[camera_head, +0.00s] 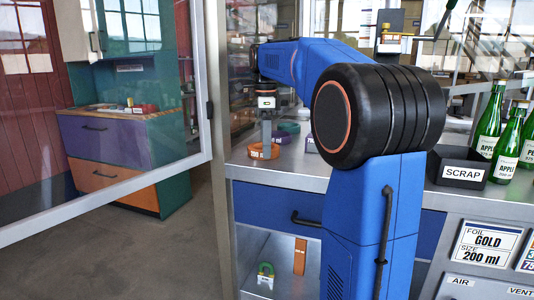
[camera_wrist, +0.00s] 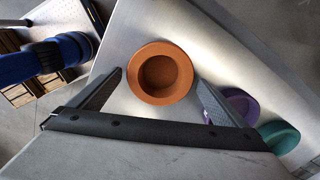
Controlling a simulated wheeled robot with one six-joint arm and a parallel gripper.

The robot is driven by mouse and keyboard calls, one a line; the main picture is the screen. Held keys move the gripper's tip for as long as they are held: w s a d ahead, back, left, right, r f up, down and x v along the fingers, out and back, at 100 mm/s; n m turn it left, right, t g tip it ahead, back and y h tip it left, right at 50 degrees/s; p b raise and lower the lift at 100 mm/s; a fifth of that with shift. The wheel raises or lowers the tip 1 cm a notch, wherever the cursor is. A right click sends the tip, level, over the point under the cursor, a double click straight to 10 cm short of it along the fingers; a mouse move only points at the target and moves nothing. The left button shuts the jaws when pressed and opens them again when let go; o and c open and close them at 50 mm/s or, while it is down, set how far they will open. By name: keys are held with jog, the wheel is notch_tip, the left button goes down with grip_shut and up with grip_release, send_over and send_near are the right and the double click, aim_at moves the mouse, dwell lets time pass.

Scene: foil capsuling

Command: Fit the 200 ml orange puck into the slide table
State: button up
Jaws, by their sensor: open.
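The orange puck (camera_head: 263,152) sits on the metal bench, left of my arm. In the wrist view the orange puck (camera_wrist: 160,72) is a round ring with a recess in its middle. My gripper (camera_head: 267,135) points down over it and is open. In the wrist view the fingers of my gripper (camera_wrist: 158,80) stand on either side of the puck, with a gap on each side. I cannot make out the slide table for certain; my arm hides part of the bench.
A purple puck (camera_wrist: 240,105) and a teal puck (camera_wrist: 280,137) lie close by the orange one, near the right finger. A black SCRAP bin (camera_head: 462,167) and green bottles (camera_head: 489,122) stand at the right. An order sign (camera_head: 484,243) reads gold, 200 ml. A glass door stands at left.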

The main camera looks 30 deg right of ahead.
jog(key=c, duration=1.2)
